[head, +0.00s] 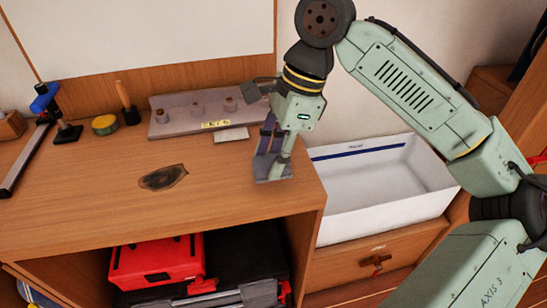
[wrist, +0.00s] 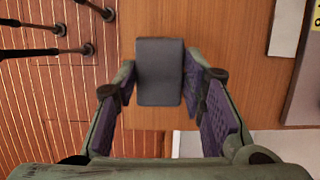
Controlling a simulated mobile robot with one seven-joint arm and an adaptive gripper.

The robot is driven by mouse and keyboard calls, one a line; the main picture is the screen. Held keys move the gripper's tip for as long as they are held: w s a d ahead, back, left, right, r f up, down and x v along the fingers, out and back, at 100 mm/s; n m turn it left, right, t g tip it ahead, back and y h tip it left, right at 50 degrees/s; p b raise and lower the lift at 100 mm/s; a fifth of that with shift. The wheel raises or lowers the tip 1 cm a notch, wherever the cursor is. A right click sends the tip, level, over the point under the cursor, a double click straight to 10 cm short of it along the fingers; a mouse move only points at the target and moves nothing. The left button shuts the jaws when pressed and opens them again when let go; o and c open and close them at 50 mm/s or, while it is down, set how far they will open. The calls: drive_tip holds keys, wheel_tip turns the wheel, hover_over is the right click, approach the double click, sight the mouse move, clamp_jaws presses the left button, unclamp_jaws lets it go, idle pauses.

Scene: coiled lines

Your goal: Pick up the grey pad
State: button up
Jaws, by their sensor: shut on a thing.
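The grey pad (wrist: 160,72) is a dark grey rounded block. In the wrist view it sits between the two purple-lined fingers of my gripper (wrist: 160,82), which is shut on it. In the head view my gripper (head: 273,166) points down at the right front corner of the wooden bench top. The pad (head: 264,174) shows there at the fingertips, partly hidden by the fingers. I cannot tell whether it touches the wood or is just above it.
A grey pegged rack (head: 185,117) with a yellow label and a pale card (head: 231,134) lie behind. A dark patch (head: 163,177) is on the bench top (head: 100,205). A white open bin (head: 385,205) stands right. A red case (head: 158,263) sits on the shelf below.

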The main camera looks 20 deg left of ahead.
drive_tip(key=s+d+r+b, duration=0.1)
drive_tip(key=s+d, duration=0.4)
drive_tip(key=s, duration=0.7)
drive_tip(key=shift+s+r+b, duration=0.15)
drive_tip(key=shift+s+b, duration=0.25)
drive_tip(key=shift+b, duration=0.25)
drive_tip(key=shift+d, duration=0.1)
drive_tip(key=o, duration=0.5)
drive_tip(key=c, duration=0.4)
drive_tip(key=shift+w, duration=0.1)
